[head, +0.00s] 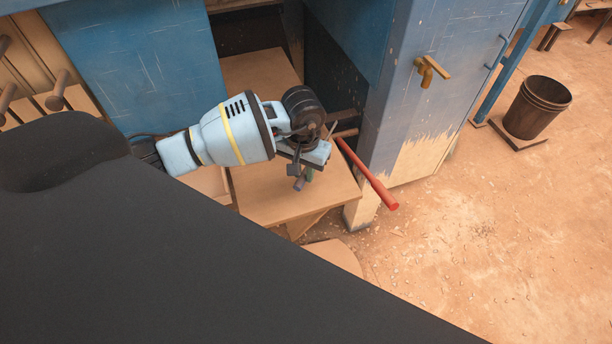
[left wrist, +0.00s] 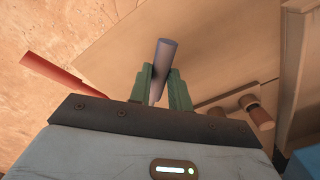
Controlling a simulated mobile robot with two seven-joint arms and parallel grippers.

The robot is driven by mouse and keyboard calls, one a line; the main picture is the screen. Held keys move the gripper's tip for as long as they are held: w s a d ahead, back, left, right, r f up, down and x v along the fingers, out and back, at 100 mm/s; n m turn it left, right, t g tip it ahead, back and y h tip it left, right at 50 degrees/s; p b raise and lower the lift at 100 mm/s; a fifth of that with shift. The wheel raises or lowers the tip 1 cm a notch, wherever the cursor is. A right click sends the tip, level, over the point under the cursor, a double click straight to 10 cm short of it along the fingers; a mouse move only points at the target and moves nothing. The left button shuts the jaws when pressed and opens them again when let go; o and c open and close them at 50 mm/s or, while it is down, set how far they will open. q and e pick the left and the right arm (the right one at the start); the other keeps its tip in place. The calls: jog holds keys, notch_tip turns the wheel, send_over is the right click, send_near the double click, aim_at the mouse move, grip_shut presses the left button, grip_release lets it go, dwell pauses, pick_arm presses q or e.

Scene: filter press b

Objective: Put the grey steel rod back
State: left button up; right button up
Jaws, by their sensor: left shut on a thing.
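The grey steel rod (left wrist: 165,58) is between the green fingers of my left gripper (left wrist: 160,88) in the left wrist view. The fingers are shut on it, and its rounded end sticks out past the fingertips. In the head view my left gripper (head: 305,176) hangs over a tan wooden board, and a short grey end of the rod (head: 299,184) shows below it. Whether the rod touches the board is hard to tell. My right gripper is not in either view.
A red bar (head: 371,178) sticks out right of the gripper, beside a blue cabinet (head: 425,90) with a brass tap (head: 430,70). The tan board (head: 270,205) lies under the gripper.

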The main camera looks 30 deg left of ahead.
pick_arm(q)
jog(key=shift+w+d+f, duration=0.15)
jog(key=shift+w, duration=0.3)
notch_tip(320, 180, down, 3)
jog(key=shift+f, duration=0.1)
jog(key=shift+f, duration=0.1)
jog(key=shift+f, duration=0.15)
jog(key=o, duration=0.9)
